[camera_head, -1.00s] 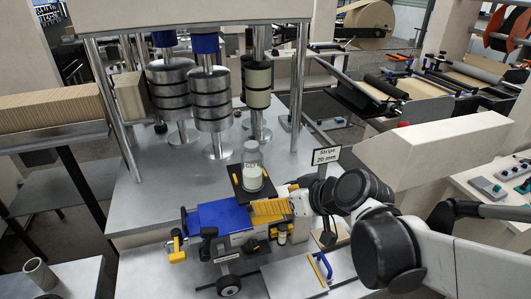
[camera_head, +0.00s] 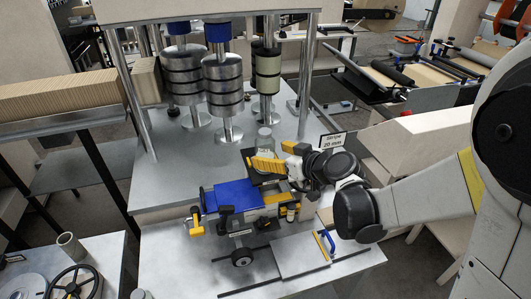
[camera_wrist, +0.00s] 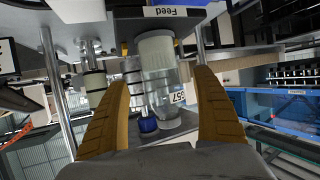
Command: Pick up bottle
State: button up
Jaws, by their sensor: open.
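The bottle (camera_head: 265,139) is clear with pale contents low inside. It stands upright on a small dark platform at the front edge of the metal table, partly hidden by my gripper in the head view. My gripper (camera_head: 262,165) is open just in front of the bottle. In the wrist view my gripper (camera_wrist: 160,95) shows a gap between each finger and the bottle; I cannot tell whether the fingertips reach past it.
A blue and yellow device (camera_head: 232,195) lies just below my gripper. Stacked metal rollers (camera_head: 223,85) on posts stand behind the bottle. A "Stripe 20 mm" sign (camera_head: 331,140) is to the right.

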aim_at(265, 151)
jog(key=x, duration=0.3)
jog(key=shift+a, duration=0.15)
jog(key=c, duration=1.5)
jog(key=shift+r, duration=0.15)
